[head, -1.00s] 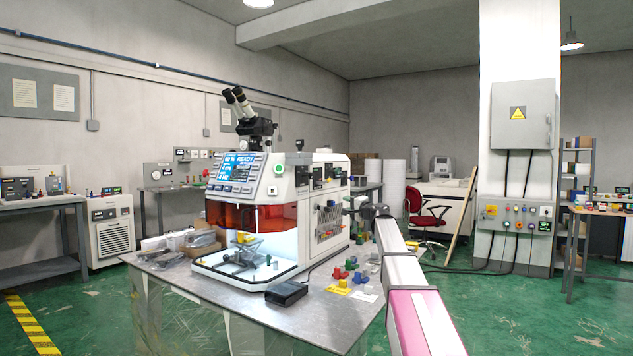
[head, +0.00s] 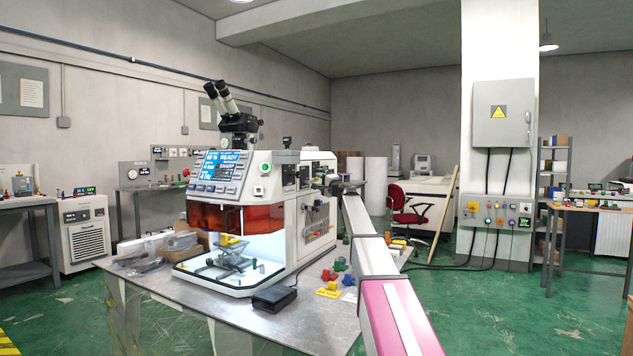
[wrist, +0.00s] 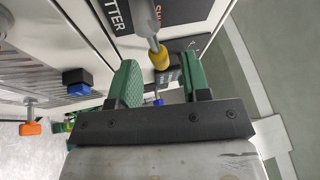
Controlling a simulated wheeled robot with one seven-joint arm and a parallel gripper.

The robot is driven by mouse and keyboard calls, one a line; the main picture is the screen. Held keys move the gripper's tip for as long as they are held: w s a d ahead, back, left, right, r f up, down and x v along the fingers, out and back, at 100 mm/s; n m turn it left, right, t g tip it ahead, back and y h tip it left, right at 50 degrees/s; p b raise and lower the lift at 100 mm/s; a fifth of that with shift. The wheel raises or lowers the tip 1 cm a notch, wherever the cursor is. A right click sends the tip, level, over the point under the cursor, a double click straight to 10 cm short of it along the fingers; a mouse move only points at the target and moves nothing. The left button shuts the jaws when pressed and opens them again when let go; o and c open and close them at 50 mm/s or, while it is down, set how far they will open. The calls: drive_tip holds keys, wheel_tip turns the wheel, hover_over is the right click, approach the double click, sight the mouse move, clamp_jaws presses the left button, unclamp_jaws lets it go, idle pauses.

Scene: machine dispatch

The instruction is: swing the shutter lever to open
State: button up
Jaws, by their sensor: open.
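The shutter lever (wrist: 158,57) is a metal rod with a yellow end, beside a dark label whose visible letters read "TTER" in the wrist view. My gripper (wrist: 160,66) has two green fingers, spread apart and empty. In the picture the lever's yellow end lies between the fingertips, and I see no contact with either finger. How deep it sits between them I cannot tell. In the head view my arm reaches to the right side of the white machine (head: 292,222); the lever cannot be made out there.
In the wrist view a blue knob (wrist: 77,77) and an orange knob (wrist: 31,128) stick out on the left. In the head view a black box (head: 275,298) and several coloured parts (head: 328,290) lie on the table (head: 200,297).

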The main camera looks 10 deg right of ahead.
drive_tip(key=shift+x, duration=1.4)
drive_tip(key=shift+c, duration=0.2)
clamp_jaws()
